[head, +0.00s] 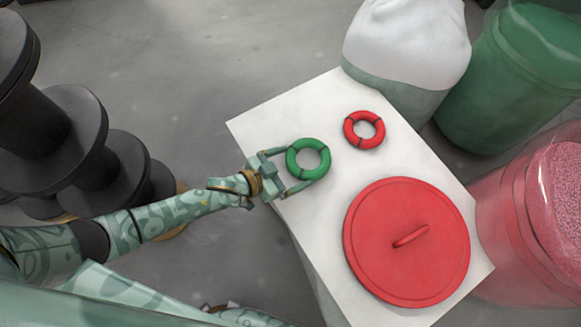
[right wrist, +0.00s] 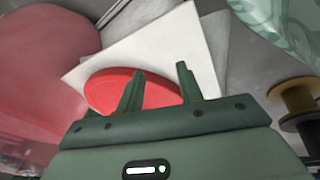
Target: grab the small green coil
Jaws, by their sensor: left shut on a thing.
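The small green coil (head: 324,161) is a ring with dark bands, at the left edge of the white table top in the head view. My left gripper (head: 299,168) reaches in from the left, with one finger at the coil's upper left side and the other at its lower side. It is shut on the coil. I cannot tell whether the coil is lifted off the surface. My right gripper (right wrist: 160,72) shows in the right wrist view with its fingers apart and nothing between them. The coil is not seen in that view.
A smaller red coil (head: 350,130) lies right of the green one. A large red lid (head: 375,245) covers the front right of the white table (head: 262,125). A white sack (head: 405,40), a green bin (head: 500,90) and a pinkish bin (head: 510,220) stand beyond. Dark spools (head: 75,135) stand left.

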